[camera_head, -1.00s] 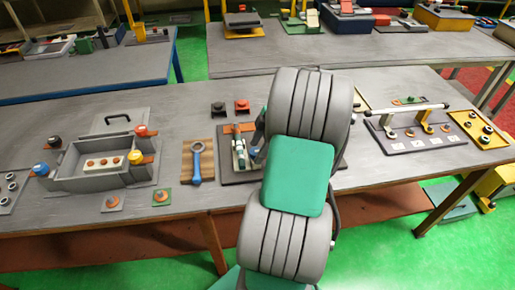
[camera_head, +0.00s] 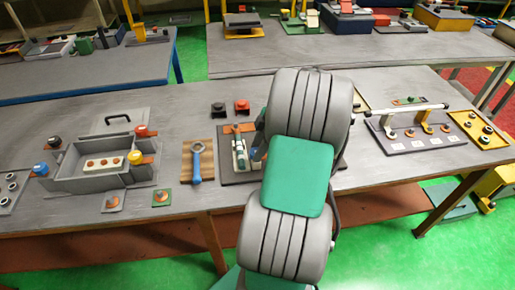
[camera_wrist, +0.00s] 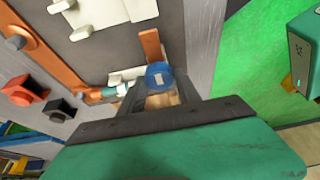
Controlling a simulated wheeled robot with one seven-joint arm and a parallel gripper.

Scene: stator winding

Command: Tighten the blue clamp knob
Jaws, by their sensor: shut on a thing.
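The blue clamp knob (camera_wrist: 159,74) shows in the wrist view, with a small pale mark on its top. It sits between the two dark fingers of my gripper (camera_wrist: 161,90), which are shut on it. The knob is near the edge of a dark grey fixture plate (camera_wrist: 100,50). An orange strip (camera_wrist: 151,45) lies beside the knob. In the head view my own arm covers most of this fixture, and my fingertips cannot be made out there.
A red block (camera_head: 242,105) and a black block (camera_head: 218,109) stand behind the fixture. A blue-handled ring wrench (camera_head: 197,162) lies on a wooden board to its left. A grey open box (camera_head: 93,165) stands farther left, and a rack with a rod (camera_head: 407,110) stands to the right.

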